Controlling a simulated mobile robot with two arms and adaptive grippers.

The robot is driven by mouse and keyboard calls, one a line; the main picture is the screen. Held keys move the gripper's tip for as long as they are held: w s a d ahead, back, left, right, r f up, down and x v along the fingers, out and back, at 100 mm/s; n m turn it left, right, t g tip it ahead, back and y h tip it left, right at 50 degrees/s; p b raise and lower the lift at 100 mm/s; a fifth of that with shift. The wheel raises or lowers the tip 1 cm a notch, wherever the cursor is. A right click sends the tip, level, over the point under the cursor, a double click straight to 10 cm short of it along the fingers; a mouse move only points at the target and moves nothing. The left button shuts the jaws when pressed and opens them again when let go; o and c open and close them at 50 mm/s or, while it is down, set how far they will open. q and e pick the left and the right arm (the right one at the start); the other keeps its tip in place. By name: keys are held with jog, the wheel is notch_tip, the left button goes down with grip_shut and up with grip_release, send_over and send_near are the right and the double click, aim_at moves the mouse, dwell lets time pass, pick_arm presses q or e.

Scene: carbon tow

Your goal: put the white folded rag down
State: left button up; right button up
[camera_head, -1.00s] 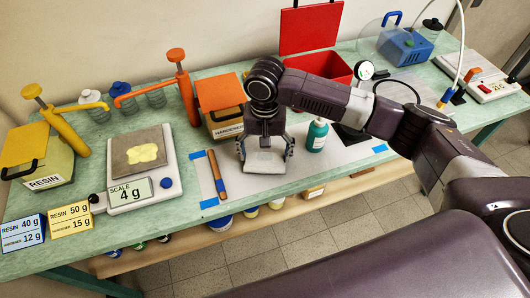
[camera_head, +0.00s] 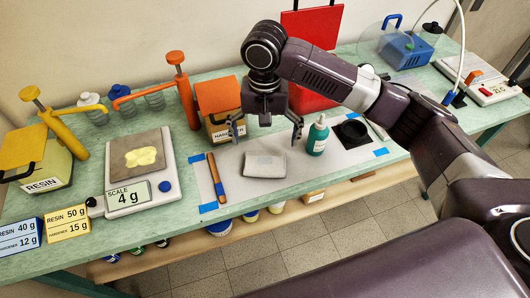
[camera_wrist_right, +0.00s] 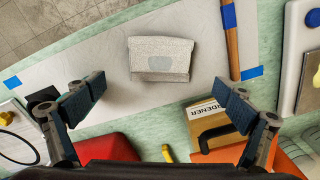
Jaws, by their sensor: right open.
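The white folded rag (camera_head: 265,165) lies flat on the pale sheet taped to the green bench, between a wooden-handled tool and a green bottle. It also shows whole in the right wrist view (camera_wrist_right: 160,59), with a grey patch on it. My right gripper (camera_head: 265,132) is open and empty above and behind the rag, apart from it. Its two spread fingers (camera_wrist_right: 158,105) show in the right wrist view with the rag beyond them. My left gripper is not in view.
The tool (camera_head: 216,178) lies left of the rag and the green bottle (camera_head: 317,136) stands to its right. The hardener container (camera_head: 221,110) is behind, near the gripper. The scale (camera_head: 140,170) stands at left. A red box (camera_head: 310,98) is behind the arm.

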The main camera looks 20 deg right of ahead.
jog(key=shift+r, duration=2.25)
